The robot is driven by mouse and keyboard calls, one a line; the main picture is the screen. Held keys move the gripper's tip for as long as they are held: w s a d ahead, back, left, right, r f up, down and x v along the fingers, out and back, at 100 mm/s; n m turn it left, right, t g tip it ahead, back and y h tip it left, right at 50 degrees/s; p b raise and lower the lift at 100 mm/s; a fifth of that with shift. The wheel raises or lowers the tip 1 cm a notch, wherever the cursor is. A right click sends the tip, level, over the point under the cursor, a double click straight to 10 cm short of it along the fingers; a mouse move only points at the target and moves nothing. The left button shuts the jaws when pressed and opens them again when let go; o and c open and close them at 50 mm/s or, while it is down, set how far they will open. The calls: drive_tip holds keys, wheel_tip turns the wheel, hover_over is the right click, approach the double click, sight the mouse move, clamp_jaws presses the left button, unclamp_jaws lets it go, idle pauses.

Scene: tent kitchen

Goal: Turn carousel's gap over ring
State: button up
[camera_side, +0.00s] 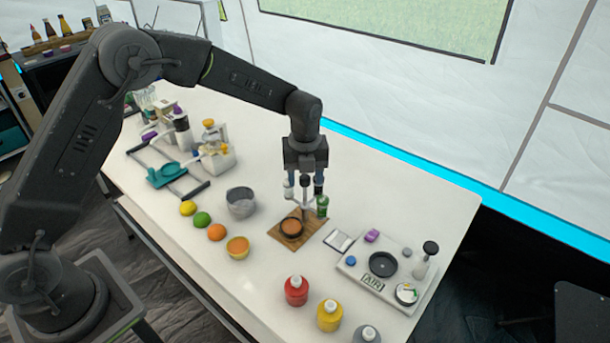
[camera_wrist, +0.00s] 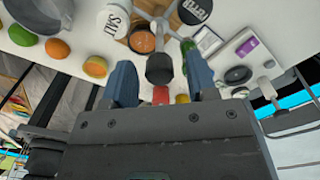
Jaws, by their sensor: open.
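The carousel's centre post (camera_side: 305,205) stands on the table with jars on arms around it. Its dark top knob (camera_wrist: 160,68) sits between the fingers of my gripper (camera_wrist: 158,62). In the side view my gripper (camera_side: 304,178) points down over the carousel, open, a finger on each side of the knob; contact cannot be told. A white SALT jar (camera_wrist: 113,20), a black jar (camera_wrist: 195,10) and a green jar (camera_side: 322,207) hang around it. A dark ring with an orange-brown inside (camera_side: 291,228) lies on the wooden board (camera_side: 275,233), partly visible in the wrist view (camera_wrist: 142,40).
A grey bowl (camera_side: 240,202), an orange bowl (camera_side: 238,248) and fruit (camera_side: 202,219) are left of the board. A white panel (camera_side: 372,290) with a dark dish stands at right. Red (camera_side: 296,290) and yellow (camera_side: 329,315) bottles stand in front.

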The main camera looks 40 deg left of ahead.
wheel_tip(320, 180, up, 14)
idle(0.6)
